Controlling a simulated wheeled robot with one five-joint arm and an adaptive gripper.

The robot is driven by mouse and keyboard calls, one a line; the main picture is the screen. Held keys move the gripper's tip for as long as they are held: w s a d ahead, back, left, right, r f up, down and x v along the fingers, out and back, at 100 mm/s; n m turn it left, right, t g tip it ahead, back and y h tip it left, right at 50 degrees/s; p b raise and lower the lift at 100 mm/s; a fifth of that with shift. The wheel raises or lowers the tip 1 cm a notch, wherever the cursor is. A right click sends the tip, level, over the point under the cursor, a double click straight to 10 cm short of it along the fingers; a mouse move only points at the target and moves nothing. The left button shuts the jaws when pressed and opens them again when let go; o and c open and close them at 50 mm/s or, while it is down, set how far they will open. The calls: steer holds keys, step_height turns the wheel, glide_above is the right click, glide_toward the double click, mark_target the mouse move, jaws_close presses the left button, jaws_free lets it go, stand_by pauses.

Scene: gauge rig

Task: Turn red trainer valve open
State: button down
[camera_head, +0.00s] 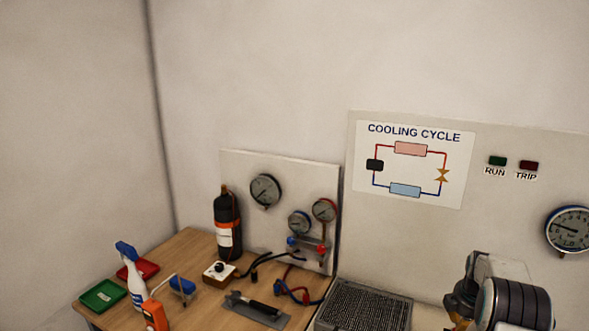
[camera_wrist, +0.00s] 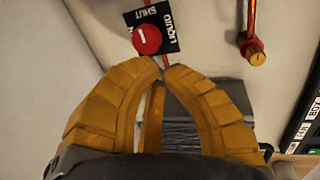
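The red valve knob (camera_wrist: 147,39) shows in the wrist view, round with a short white mark on its face. It sits on a black label plate (camera_wrist: 169,38) reading "SHUT" and "LIQUID"; another word is mostly hidden by the knob. My gripper (camera_wrist: 162,67) has yellow-orange fingers whose tips come together just below the knob in the picture. Nothing shows between the tips, and I cannot tell whether they touch the knob. In the head view my arm is at the lower right, and this knob is not visible there.
A copper pipe with a brass end (camera_wrist: 252,50) is right of the knob. A grey block (camera_wrist: 205,97) lies behind the fingers. In the head view, a wooden bench (camera_head: 185,245) at left holds a black bottle (camera_head: 227,222), trays and tools. The cooling cycle panel (camera_head: 500,222) stands at right.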

steer(key=b+x, duration=0.1)
steer(key=x, duration=0.1)
steer(key=b+x, duration=0.1)
steer(key=s+b+x, duration=0.1)
steer(key=x, duration=0.1)
steer(key=shift+a+f, duration=0.25)
steer(key=shift+f, duration=0.2)
steer(key=shift+f+b, duration=0.55)
steer(key=shift+b, duration=0.45)
steer(key=shift+w+d, duration=0.1)
steer(key=shift+d, duration=0.05)
steer(key=shift+s+a+f+b, duration=0.15)
steer(key=shift+s+a+b, duration=0.05)
steer(key=shift+a+b, duration=0.15)
steer(key=w+p+v, duration=0.1)
steer(key=p+v, duration=0.2)
steer(key=v, duration=0.3)
steer(key=shift+d+r+p, duration=0.25)
steer(key=shift+d+p, duration=0.05)
steer(key=shift+d, duration=0.1)
